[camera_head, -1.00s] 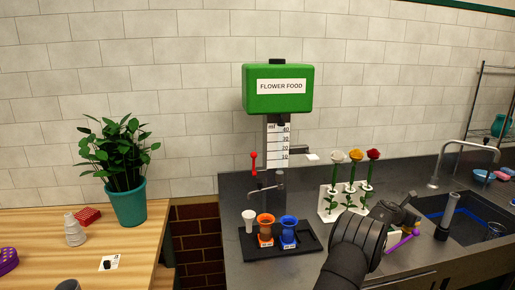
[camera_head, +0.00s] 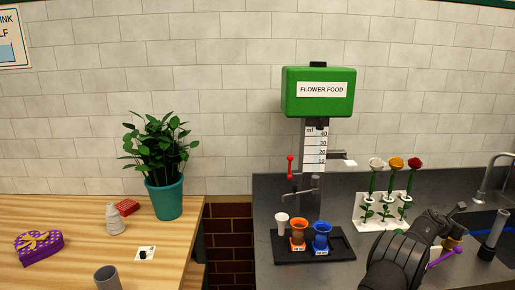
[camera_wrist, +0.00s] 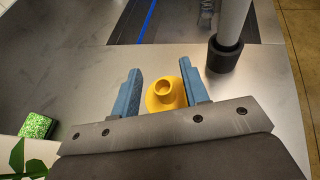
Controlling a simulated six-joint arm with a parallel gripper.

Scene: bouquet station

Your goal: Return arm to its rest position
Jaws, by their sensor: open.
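My gripper (camera_wrist: 160,68) is open in the wrist view, with its two blue-grey fingers spread. A yellow vase-like piece (camera_wrist: 165,95) shows between the fingers, with gaps on both sides. Whether it stands below the fingers or level with them I cannot tell. In the head view my gripper (camera_head: 455,216) is over the dark counter at the right, and my own arm partly hides the area. A yellow-brown piece (camera_head: 456,242) shows just below it.
A white rack (camera_head: 371,221) holds white, orange and red roses. A dark tray (camera_head: 342,255) with small vases stands under the green flower food dispenser (camera_head: 318,105). A tap (camera_head: 490,185) and sink are at right. A purple stick (camera_head: 443,258) lies near my arm.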

